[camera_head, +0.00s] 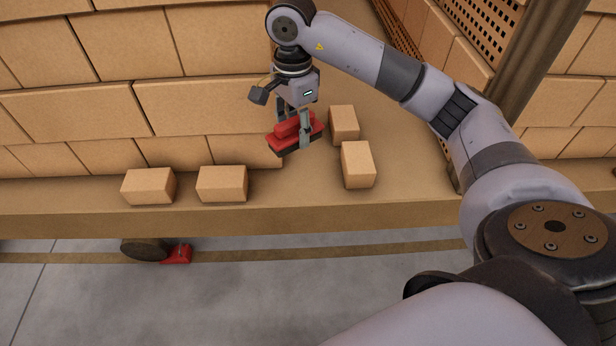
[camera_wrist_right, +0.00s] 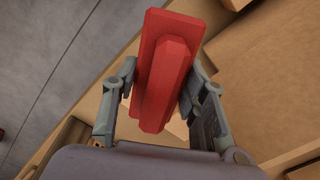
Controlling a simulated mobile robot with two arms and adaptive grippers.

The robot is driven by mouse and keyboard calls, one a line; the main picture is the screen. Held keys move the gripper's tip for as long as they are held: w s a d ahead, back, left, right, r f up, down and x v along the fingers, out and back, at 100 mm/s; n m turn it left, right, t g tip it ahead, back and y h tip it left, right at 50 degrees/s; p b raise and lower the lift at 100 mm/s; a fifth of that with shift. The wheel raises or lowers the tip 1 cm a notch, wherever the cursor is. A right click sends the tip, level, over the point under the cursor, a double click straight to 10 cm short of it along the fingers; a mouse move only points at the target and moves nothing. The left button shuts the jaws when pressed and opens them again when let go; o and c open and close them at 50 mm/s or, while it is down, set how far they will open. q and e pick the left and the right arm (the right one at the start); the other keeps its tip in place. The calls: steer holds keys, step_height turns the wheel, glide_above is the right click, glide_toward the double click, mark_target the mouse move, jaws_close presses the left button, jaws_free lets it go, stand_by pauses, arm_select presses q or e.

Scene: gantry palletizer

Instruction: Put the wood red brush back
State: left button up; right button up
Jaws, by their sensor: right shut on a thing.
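The red brush (camera_head: 292,133) has a red body and a dark underside in the head view. I cannot tell whether the brush touches the surface below. In the right wrist view the red brush (camera_wrist_right: 165,70) sits between the two fingers of my right gripper (camera_wrist_right: 160,95), with its red ridged side facing the camera. My left gripper is not in view.
Small cardboard boxes stand on the wooden platform (camera_head: 290,215): two at left (camera_head: 150,186), (camera_head: 222,184), two right of the brush (camera_head: 343,123), (camera_head: 357,164). Large stacked boxes (camera_head: 120,110) rise behind. A post (camera_head: 535,60) stands at right. A wheel (camera_head: 144,249) shows below.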

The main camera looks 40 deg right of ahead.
steer(key=d+m, duration=0.1)
steer(key=w+d+m, duration=0.1)
steer(key=m, duration=0.1)
steer(key=d+m+b, duration=0.1)
steer(key=shift+w+d+f+m, duration=0.15)
steer(key=shift+f+m, duration=0.15)
steer(key=shift+f, duration=0.1)
steer(key=shift+w+d+f+m+b, duration=0.1)
steer(key=shift+d+f+m+b, duration=0.15)
steer(key=shift+f+m, duration=0.25)
steer(key=shift+d+f+m+b, duration=0.15)
steer(key=shift+d+f+m, duration=0.1)
steer(key=shift+f+m, duration=0.25)
glide_above(308, 188)
step_height(308, 188, down, 4)
step_height(308, 188, down, 9)
steer(key=shift+f+p, duration=0.1)
steer(key=shift+p, duration=0.65)
steer(key=shift+f, duration=0.45)
step_height(308, 188, down, 3)
steer(key=shift+f, duration=0.45)
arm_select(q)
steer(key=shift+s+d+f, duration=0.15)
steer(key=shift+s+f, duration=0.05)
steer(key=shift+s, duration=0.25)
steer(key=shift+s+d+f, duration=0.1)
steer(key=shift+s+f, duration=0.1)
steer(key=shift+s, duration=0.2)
